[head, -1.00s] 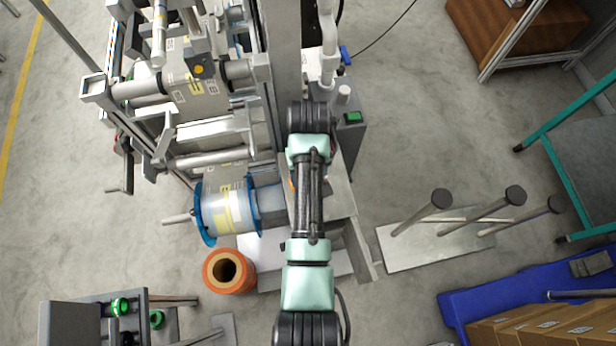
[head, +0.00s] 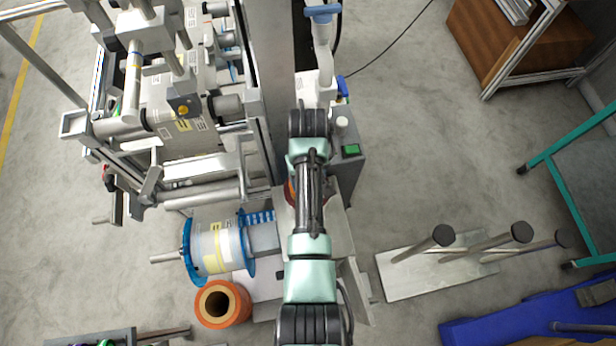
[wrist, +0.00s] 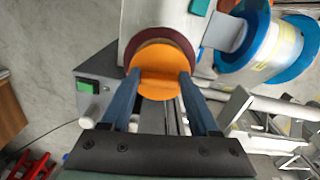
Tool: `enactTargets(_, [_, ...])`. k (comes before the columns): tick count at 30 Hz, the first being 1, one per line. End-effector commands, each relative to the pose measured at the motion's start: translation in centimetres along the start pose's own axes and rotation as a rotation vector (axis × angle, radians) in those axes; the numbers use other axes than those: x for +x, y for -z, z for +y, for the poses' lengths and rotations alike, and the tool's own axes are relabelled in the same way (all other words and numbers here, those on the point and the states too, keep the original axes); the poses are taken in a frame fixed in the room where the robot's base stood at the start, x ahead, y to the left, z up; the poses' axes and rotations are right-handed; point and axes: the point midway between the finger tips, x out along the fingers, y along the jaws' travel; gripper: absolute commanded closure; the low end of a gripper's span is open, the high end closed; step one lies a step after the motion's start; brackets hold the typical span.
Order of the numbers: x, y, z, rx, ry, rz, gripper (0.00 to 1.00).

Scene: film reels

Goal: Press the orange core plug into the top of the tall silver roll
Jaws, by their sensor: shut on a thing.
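The orange core plug (wrist: 156,62) is a round disc with a raised bar, clasped between the two blue fingers of my gripper (wrist: 160,76) in the wrist view. Behind it is the tall silver roll (wrist: 145,18), with a dark maroon ring (wrist: 189,46) around its end. The plug overlaps that end in the picture and covers its middle. I cannot tell whether it touches the roll or is partly inside. In the head view my arm hides the gripper and most of the roll; a sliver of orange and maroon shows beside the arm.
A clear reel with blue flanges (head: 218,248) sits on a shaft left of my arm. A brown-orange roll (head: 222,304) stands below it. The machine frame (head: 255,80) and a green-button box (head: 350,150) are close by. A rack of posts (head: 410,275) stands right.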

Motion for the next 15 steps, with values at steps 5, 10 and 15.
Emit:
enactTargets(5, [1.9, 0.0, 0.0, 0.0, 0.0, 0.0, 0.94])
enactTargets(10, [2.1, 0.0, 0.0, 0.0, 0.0, 0.0, 0.94])
enactTargets(15, [2.0, 0.0, 0.0, 0.0, 0.0, 0.0, 0.94])
